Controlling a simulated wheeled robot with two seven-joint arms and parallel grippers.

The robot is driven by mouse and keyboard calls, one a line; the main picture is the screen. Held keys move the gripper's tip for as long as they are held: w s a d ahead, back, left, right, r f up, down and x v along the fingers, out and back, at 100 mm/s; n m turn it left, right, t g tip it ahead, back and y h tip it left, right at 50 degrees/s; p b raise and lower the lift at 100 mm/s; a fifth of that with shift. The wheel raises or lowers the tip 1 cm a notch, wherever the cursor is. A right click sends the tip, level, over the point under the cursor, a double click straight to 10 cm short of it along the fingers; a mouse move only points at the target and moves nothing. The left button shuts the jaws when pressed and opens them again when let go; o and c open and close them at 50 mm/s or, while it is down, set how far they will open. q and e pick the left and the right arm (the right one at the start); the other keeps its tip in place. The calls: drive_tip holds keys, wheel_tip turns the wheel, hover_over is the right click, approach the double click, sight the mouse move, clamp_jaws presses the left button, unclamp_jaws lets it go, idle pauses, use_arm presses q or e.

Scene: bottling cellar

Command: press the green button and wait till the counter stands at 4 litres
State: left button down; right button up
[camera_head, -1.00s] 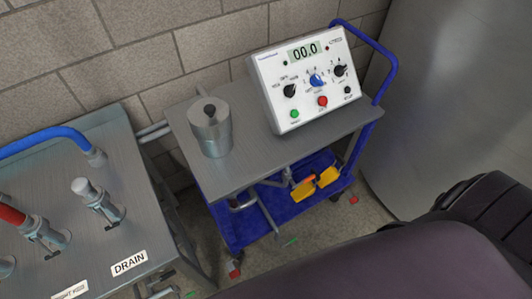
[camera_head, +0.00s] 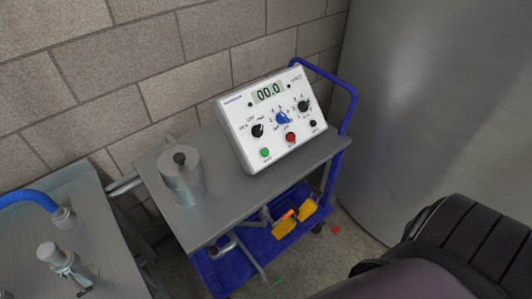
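The white control box (camera_head: 270,118) stands tilted back on the grey top of a blue trolley. Its green button (camera_head: 265,152) is at the lower left of the panel, with a red button (camera_head: 290,138) to its right. The counter display (camera_head: 268,92) at the top reads 00.0. Black knobs and a blue knob sit between the display and the buttons. Neither of my grippers shows in the view, and nothing touches the panel.
A metal canister (camera_head: 182,177) stands on the trolley top (camera_head: 235,196), left of the box. A grey bench (camera_head: 100,225) with a blue hose (camera_head: 28,196) is at the left. A large steel tank (camera_head: 440,100) is at the right. Orange-yellow items (camera_head: 285,226) lie on the lower shelf.

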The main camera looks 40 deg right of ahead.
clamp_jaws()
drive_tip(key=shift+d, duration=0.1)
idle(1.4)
